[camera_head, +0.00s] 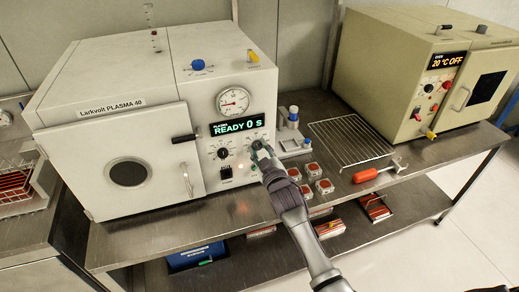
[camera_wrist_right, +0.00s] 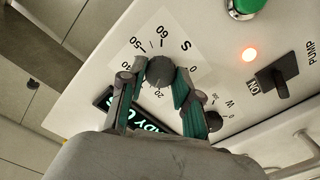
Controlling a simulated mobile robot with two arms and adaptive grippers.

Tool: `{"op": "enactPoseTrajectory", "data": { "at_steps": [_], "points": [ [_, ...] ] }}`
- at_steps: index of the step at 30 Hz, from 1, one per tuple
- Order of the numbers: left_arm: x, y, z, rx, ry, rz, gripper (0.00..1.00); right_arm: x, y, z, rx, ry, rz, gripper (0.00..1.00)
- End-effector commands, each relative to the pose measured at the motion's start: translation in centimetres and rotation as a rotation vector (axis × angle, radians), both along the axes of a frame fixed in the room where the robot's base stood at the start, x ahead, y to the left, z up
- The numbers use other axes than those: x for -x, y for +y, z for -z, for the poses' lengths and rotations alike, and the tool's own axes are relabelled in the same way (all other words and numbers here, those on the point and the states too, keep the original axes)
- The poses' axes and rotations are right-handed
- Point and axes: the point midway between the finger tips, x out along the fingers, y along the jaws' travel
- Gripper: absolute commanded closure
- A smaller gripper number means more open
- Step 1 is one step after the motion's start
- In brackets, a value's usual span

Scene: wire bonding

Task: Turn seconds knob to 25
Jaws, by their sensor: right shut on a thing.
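The seconds knob (camera_wrist_right: 160,71) is a dark round knob on the white front panel of the plasma machine (camera_head: 110,75). Its dial is marked S, with 0, 20, 40, 50 and 60 legible in the wrist view. My right gripper (camera_head: 262,150) is at this knob and mostly hides it in the head view. In the wrist view its two green-padded fingers (camera_wrist_right: 155,85) are closed on the knob from both sides. The display (camera_head: 241,126) reads READY 0 s. The knob's pointer is not clear. My left gripper is not in view.
A second knob (camera_head: 222,153), marked W, sits left of the seconds knob. A pump switch (camera_wrist_right: 270,82), a lit orange lamp (camera_wrist_right: 250,55) and a green button (camera_wrist_right: 243,7) are close by. Small red-and-white parts (camera_head: 312,169) and a wire rack (camera_head: 350,142) lie to the right.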

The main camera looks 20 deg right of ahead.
Motion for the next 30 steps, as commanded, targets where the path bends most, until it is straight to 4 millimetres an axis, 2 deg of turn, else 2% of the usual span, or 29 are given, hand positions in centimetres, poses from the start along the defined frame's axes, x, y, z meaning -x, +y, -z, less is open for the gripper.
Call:
{"op": "enactPoseTrajectory", "data": {
  "at_steps": [16, 17, 21, 30],
  "points": [
    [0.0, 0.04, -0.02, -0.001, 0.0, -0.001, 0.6, 0.07, 0.01, 0.31, -0.027, 0.007, 0.0, 1.0],
    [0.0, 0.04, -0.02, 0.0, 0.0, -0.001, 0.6, 0.07, 0.01, 0.31, -0.027, 0.008, 0.0, 0.66],
    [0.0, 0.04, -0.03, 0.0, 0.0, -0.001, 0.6, 0.05, 0.02, 0.24, -0.026, 0.005, 0.0, 0.43],
    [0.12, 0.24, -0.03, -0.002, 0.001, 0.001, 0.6, 0.1, 0.0, 0.11, -0.026, 0.003, 0.0, 0.43]
  ]
}}
